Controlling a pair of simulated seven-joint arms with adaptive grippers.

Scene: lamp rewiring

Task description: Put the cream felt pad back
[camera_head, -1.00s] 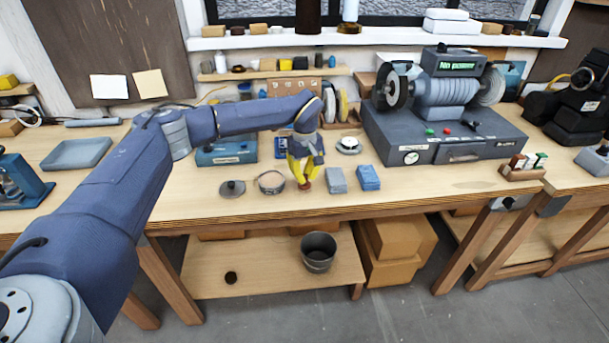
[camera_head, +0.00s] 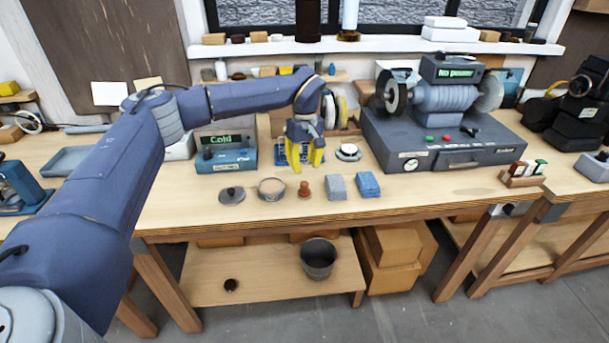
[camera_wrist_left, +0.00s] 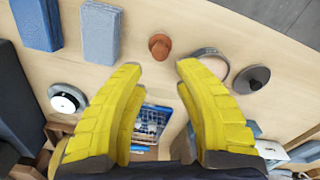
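My left gripper (camera_head: 307,163) is open and empty above the bench. In the left wrist view its yellow fingers (camera_wrist_left: 160,70) are spread apart. A small reddish-brown knobbed piece (camera_head: 304,188) stands upright on the bench, just beyond the fingertips and apart from them; it also shows in the wrist view (camera_wrist_left: 159,46). A pale round disc (camera_head: 348,151) sits on a dark round base to the gripper's right. A shallow round tin (camera_head: 271,189) with a tan inside stands left of the brown piece. I cannot tell which is the cream felt pad. My right gripper is out of view.
A dark knobbed lid (camera_head: 231,195) lies left of the tin. Two blue-grey blocks (camera_head: 337,187) (camera_head: 368,184) lie to the right. A box reading "Cold" (camera_head: 226,152) and a large grinder reading "No power" (camera_head: 440,110) stand behind. The bench's front edge is close.

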